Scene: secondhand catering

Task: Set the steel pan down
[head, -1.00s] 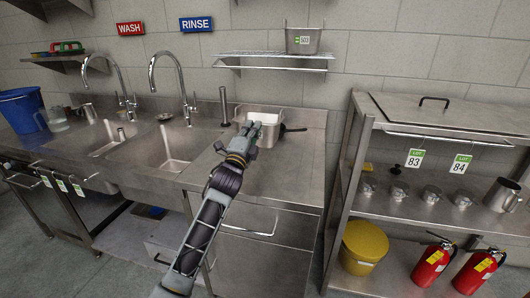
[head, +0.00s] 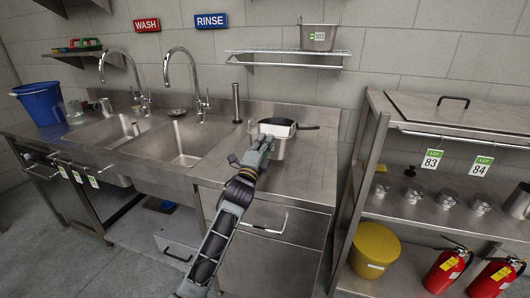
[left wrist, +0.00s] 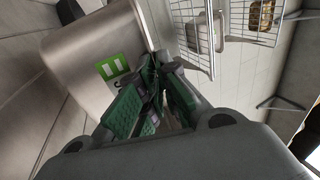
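The steel pan (head: 281,148) is a deep, box-shaped container at the work surface right of the sinks. In the left wrist view its grey wall with a green label (left wrist: 112,68) fills the upper left. My left gripper (head: 264,141) is at the pan's left side. In the left wrist view its green-padded fingers (left wrist: 152,82) come together at the edge of the pan's wall, shut on it. I cannot tell whether the pan's base touches the steel counter (head: 300,180). My right gripper is not in view.
An upright post (head: 236,103) stands at the back left. A wire shelf (head: 285,60) with another steel container (head: 319,37) hangs above. Sinks (head: 185,140) lie left. The counter's right and front parts are clear.

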